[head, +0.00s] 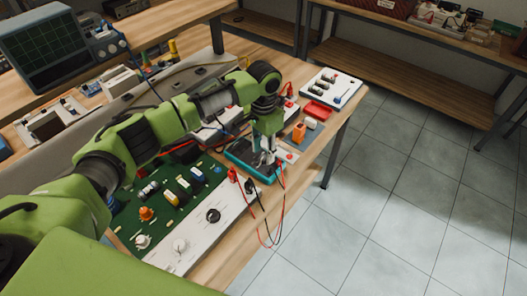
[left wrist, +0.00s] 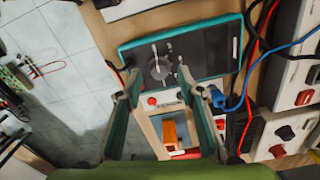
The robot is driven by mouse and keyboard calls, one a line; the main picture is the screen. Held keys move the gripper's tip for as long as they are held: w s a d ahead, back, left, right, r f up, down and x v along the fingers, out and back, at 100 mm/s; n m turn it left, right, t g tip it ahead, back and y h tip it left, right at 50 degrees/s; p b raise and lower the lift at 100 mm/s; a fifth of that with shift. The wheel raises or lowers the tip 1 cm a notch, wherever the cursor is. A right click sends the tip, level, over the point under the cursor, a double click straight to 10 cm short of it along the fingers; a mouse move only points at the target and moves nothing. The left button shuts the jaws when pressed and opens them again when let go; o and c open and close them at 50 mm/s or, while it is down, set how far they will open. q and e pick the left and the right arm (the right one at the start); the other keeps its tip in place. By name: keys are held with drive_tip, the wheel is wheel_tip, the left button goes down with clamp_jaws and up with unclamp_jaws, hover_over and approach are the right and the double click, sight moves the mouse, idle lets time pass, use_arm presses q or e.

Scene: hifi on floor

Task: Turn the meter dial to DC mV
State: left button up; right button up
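The meter (head: 236,152) is a dark-faced box with a teal rim, lying on the wooden bench under my left gripper. In the left wrist view the meter (left wrist: 207,52) shows its dark face and a round grey dial (left wrist: 158,67) with pale marks around it. The marks are too small to read. My left gripper (head: 264,152) points down over the meter and hides part of it in the head view. In the left wrist view its two fingers (left wrist: 159,76) are apart with nothing between them, their tips close to the dial. I cannot tell whether they touch it. My right gripper is not in view.
Red and black leads (head: 268,225) hang over the bench's front edge beside the meter. A green and white circuit panel (head: 205,222) lies to the left. An orange block (head: 299,132), a red tray (head: 318,110) and a white panel (head: 345,84) lie to the right.

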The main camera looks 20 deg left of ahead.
use_arm(q)
drive_tip(key=shift+f, duration=0.9)
clamp_jaws()
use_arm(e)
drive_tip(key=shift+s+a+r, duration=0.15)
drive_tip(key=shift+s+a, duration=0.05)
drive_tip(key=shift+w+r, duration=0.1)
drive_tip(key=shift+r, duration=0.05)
